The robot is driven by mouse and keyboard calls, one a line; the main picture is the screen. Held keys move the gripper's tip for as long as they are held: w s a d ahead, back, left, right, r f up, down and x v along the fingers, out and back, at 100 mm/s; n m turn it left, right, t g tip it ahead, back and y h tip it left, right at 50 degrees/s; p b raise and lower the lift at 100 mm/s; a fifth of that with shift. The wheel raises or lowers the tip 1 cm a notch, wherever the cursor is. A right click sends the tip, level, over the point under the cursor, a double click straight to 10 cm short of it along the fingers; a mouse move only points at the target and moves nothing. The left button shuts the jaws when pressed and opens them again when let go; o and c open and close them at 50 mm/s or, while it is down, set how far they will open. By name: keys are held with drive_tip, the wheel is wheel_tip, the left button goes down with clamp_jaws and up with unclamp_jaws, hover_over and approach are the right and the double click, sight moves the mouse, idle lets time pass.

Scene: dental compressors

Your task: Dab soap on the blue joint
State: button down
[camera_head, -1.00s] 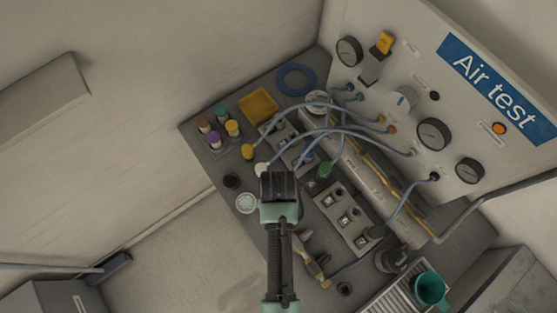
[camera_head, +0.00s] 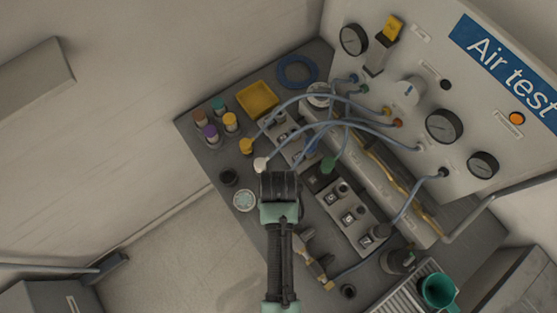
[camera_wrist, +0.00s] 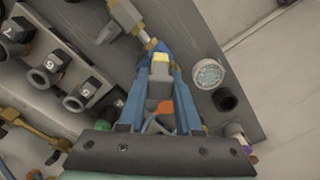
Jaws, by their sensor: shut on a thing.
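My gripper (camera_head: 280,187) is pointed down over the bench, left of the socket blocks. In the wrist view its blue fingers (camera_wrist: 160,80) close on a small grey piece with a pale yellow end (camera_wrist: 161,62); most of it is hidden between them. A pale fitting with a brass nut (camera_wrist: 149,44) lies just beyond the fingertips; I cannot tell whether they touch. Blue shows at that nut, but I cannot separate a blue joint from the blue fingertips. A round dish with pale, speckled contents, possibly soap (camera_head: 244,200), sits left of my gripper; it also shows in the wrist view (camera_wrist: 208,74).
A black cup (camera_head: 229,178), several capped vials (camera_head: 215,123) and a yellow tray (camera_head: 257,101) stand at the left. Hoses (camera_head: 325,98) arch to the gauge panel (camera_head: 405,60). Socket blocks (camera_head: 345,208) lie right of my gripper. A green mug (camera_head: 438,290) stands lower right.

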drive_tip(key=shift+f+b, duration=0.35)
drive_tip(key=shift+f, duration=0.15)
idle(0.6)
drive_tip(key=shift+s+f, duration=0.1)
drive_tip(key=shift+f, duration=0.05)
idle(1.3)
wheel_tip(320, 180, up, 7)
drive_tip(key=p, duration=0.8)
drive_tip(key=shift+r, duration=0.2)
